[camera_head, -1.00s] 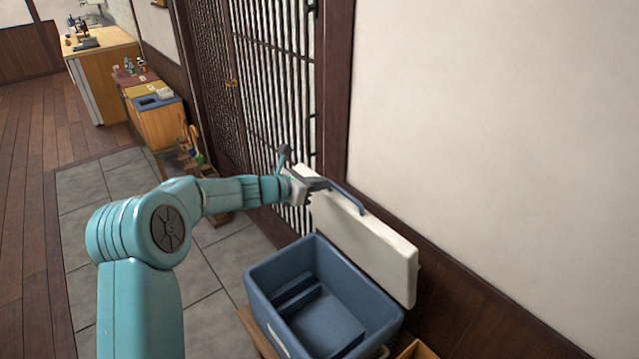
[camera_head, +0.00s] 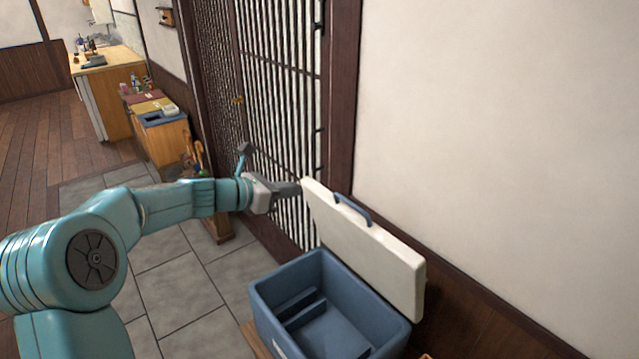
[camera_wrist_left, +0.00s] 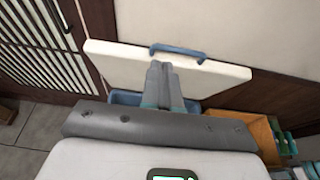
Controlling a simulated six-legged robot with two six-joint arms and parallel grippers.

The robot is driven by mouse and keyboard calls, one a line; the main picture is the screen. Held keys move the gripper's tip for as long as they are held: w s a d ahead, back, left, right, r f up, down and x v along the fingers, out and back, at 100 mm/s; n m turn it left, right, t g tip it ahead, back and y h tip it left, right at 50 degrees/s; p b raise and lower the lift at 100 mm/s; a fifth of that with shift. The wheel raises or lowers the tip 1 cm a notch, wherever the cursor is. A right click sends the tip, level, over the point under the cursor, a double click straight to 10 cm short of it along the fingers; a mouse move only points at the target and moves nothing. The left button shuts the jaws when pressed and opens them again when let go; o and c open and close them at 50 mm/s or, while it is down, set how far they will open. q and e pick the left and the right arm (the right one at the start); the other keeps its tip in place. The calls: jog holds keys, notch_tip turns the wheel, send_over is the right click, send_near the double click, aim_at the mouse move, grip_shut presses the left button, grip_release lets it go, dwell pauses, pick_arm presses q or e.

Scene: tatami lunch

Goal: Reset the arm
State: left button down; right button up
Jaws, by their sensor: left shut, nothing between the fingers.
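My left gripper (camera_head: 290,188) is shut and empty in the head view, just left of the upper left corner of a white cooler lid (camera_head: 372,252). The lid stands raised against the wall, with a blue handle (camera_head: 352,208) on its edge. Below it the blue cooler box (camera_head: 263,312) is open. In the left wrist view my closed fingers (camera_wrist_left: 163,68) show in front of the lid (camera_wrist_left: 115,65), with the blue handle (camera_wrist_left: 180,50) beyond their tips. Part of the blue box (camera_wrist_left: 124,98) shows behind the fingers. My right gripper is not in view.
A slatted door (camera_head: 275,110) and a plain wall (camera_head: 490,120) stand behind. A wooden cabinet (camera_head: 160,143) and a counter (camera_head: 113,115) are at the back left. A wooden crate (camera_wrist_left: 243,126) sits right of the box in the wrist view. Stone floor (camera_head: 180,280) lies clear left of the box.

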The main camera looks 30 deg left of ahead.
pick_arm(q)
jog(key=shift+s+a+r, duration=0.1)
jog(key=shift+s, duration=0.1)
jog(key=d+f+m+g+h, duration=0.2)
jog(key=d+f+g, duration=0.2)
jog(key=d+f, duration=0.85)
jog(key=s+d+f+m+g, duration=0.2)
jog(key=s+d+f+g, duration=0.1)
jog(key=s+d+f, duration=0.4)
jog(key=s+d+f+m+g, duration=0.2)
jog(key=s+f+g, duration=0.15)
jog(key=f, duration=0.55)
jog(key=s+d+f+m+y, duration=0.1)
jog(key=s+f+m, duration=0.3)
jog(key=s+m, duration=0.2)
jog(key=s+d+f+m+g+y, duration=0.1)
jog(key=s+d+f+m, duration=0.1)
jog(key=s+m, duration=0.5)
jog(key=s+d+f+m+g+y, duration=0.1)
jog(key=s+f+m, duration=0.4)
jog(key=m, duration=0.5)
jog(key=shift+s+d+f+y, duration=0.3)
jog(key=shift+s, duration=0.8)
